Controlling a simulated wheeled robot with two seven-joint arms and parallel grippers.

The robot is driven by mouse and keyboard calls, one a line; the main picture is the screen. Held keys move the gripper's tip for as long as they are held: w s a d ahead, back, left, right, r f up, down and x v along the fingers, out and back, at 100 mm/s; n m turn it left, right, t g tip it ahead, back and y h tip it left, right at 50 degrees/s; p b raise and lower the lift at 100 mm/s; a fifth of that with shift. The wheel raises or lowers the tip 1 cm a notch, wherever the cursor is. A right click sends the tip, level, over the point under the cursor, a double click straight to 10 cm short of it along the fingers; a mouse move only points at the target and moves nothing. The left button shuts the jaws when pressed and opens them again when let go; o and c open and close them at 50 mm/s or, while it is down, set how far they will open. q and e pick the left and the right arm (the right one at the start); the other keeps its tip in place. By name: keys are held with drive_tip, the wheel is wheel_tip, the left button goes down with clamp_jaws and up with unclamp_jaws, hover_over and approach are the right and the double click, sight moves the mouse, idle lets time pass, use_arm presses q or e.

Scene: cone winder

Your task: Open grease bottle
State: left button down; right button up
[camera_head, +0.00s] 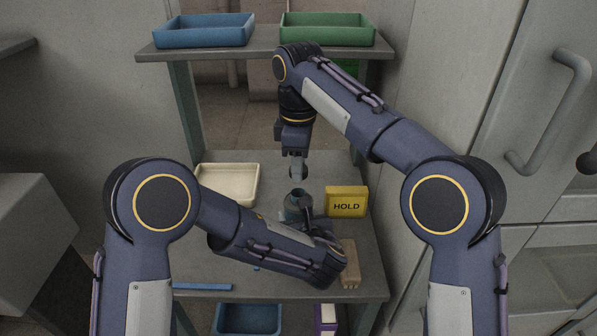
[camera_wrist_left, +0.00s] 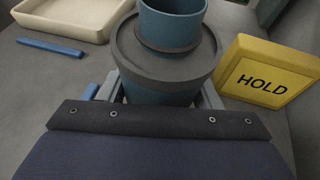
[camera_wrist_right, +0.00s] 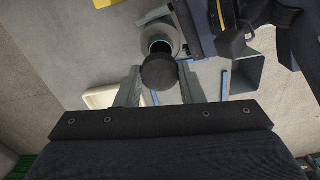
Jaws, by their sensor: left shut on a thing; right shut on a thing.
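The grease bottle (camera_head: 293,213) stands on the lower table, a teal body with a dark shoulder and an open neck; it also shows in the left wrist view (camera_wrist_left: 160,92). My left gripper (camera_wrist_left: 155,98) is shut on its body from the side; in the head view its fingers are largely hidden. My right gripper (camera_head: 298,166) points down above the bottle. It is shut on a round dark cap (camera_wrist_right: 160,73), which shows between its fingers in the right wrist view. The cap is apart from the bottle, above the open neck (camera_head: 298,193).
A yellow HOLD block (camera_head: 346,202) stands right of the bottle, a cream tray (camera_head: 228,168) behind left. A wooden-backed brush (camera_head: 349,262) lies front right, a blue bar (camera_head: 203,286) front left. Blue (camera_head: 204,37) and green (camera_head: 327,36) trays sit on the upper shelf.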

use_arm(q)
drive_tip(key=shift+c, duration=1.9)
unclamp_jaws()
